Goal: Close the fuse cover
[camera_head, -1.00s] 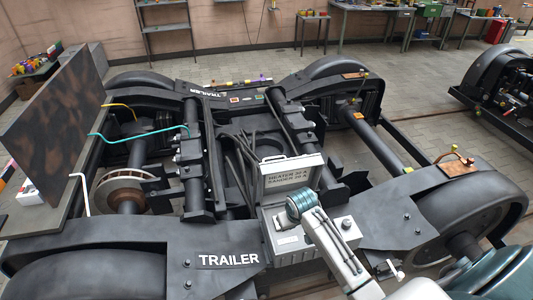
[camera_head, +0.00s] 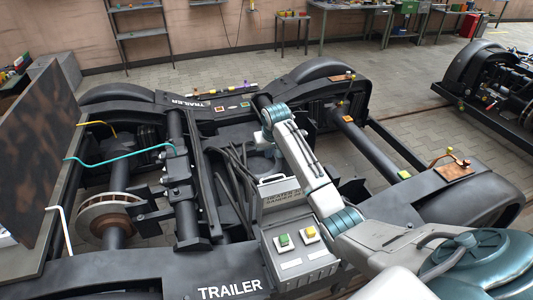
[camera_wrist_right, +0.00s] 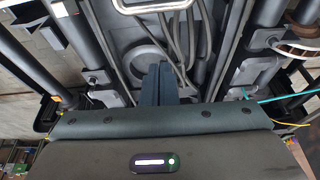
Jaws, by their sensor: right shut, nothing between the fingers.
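The grey fuse box (camera_head: 306,262) sits on the near part of the bogie frame, with a green and a yellow block on its top. My right arm crosses above the box and hides the cover's right part. My right gripper (camera_wrist_right: 158,78) is shut and empty, beyond the cover; its fingers are not clear in the head view. A pale metal loop, likely the cover's handle (camera_wrist_right: 155,6), shows at the wrist view's top edge, apart from the fingertips. My left gripper is not in view.
Black cables (camera_head: 233,170) and frame beams lie beyond the cover. A brake disc (camera_head: 108,214) and a teal hose (camera_head: 115,160) are at the left. A brown terminal plate (camera_head: 453,172) is at the right.

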